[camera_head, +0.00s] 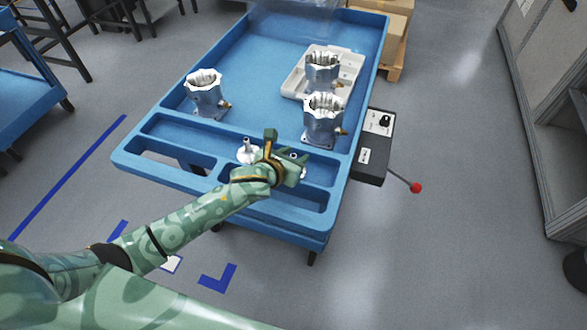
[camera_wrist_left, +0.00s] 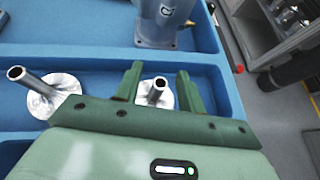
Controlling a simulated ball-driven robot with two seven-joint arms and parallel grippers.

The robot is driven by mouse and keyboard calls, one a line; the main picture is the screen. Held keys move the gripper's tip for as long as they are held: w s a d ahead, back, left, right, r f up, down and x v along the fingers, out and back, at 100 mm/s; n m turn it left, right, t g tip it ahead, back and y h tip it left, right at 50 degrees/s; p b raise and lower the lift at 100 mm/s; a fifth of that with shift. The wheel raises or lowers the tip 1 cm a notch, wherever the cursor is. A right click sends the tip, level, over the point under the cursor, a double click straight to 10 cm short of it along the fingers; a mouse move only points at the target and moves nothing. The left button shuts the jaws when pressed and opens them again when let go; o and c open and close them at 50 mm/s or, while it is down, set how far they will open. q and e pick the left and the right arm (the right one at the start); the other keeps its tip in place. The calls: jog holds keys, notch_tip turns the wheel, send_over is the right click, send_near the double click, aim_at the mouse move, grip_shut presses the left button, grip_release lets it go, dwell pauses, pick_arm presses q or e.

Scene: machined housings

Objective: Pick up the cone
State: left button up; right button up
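Two silver metal cones, each a round base with a hollow stem, are in the front compartments of the blue cart. One cone (camera_head: 247,153) stands left of my left gripper (camera_head: 285,158); it also shows at the left of the left wrist view (camera_wrist_left: 38,92). The other cone (camera_wrist_left: 156,93) appears between the two green fingers of my left gripper (camera_wrist_left: 158,84), with gaps on both sides. Those fingers are open. In the head view this cone is mostly hidden by the gripper. I cannot tell its exact depth between the fingers. My right gripper is not in view.
The blue cart (camera_head: 150,160) has raised compartment rims. Metal housings stand behind the cones: one at left (camera_head: 205,92), one close behind my gripper (camera_head: 323,120), and one (camera_head: 322,70) on a white tray (camera_head: 294,84). A black control box (camera_head: 372,155) is at the right.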

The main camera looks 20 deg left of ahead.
pick_arm(q)
grip_shut()
